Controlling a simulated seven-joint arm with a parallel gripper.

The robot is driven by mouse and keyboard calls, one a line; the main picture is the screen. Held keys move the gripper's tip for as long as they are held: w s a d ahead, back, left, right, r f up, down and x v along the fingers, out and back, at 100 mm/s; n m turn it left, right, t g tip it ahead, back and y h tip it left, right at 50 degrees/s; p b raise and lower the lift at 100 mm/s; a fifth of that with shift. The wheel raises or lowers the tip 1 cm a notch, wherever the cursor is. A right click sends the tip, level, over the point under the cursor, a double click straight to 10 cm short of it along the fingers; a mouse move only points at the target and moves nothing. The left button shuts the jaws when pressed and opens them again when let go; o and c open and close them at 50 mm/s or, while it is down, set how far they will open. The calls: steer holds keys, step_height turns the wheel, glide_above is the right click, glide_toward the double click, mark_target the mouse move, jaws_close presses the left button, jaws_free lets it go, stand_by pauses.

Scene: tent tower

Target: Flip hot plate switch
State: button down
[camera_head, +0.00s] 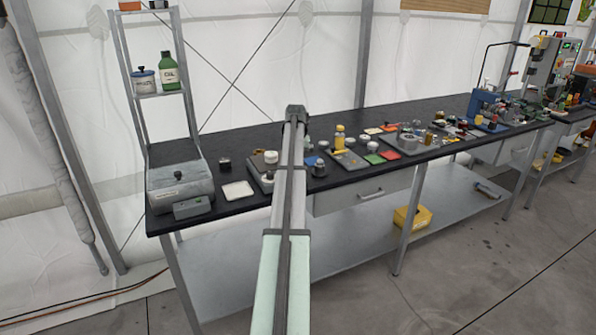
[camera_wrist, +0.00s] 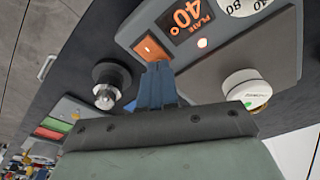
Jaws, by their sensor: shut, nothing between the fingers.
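In the wrist view, the hot plate (camera_wrist: 222,52) has a grey front panel with an orange lit display reading 40 and PLATE upside down. An orange rocker switch (camera_wrist: 150,48) is beside the display. My gripper (camera_wrist: 157,70) is shut and empty, its blue fingertips just below the switch in the picture. I cannot tell if they touch it. A white knob-like piece (camera_wrist: 246,84) is to the right of the fingers. In the head view, the hot plate appears to be the grey unit (camera_head: 256,166) partly hidden behind my arm. My gripper cannot be made out there.
A dark knobbed cylinder (camera_wrist: 107,85) stands close left of my fingers in the wrist view. In the head view, a grey lidded box (camera_head: 180,187) and a white pad (camera_head: 237,190) lie left on the black bench (camera_head: 250,205). Several crowded trays are to the right.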

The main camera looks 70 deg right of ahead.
steer(key=shift+f, duration=0.35)
steer(key=shift+r, duration=0.15)
stand_by(0.3)
steer(key=shift+r, duration=3.4)
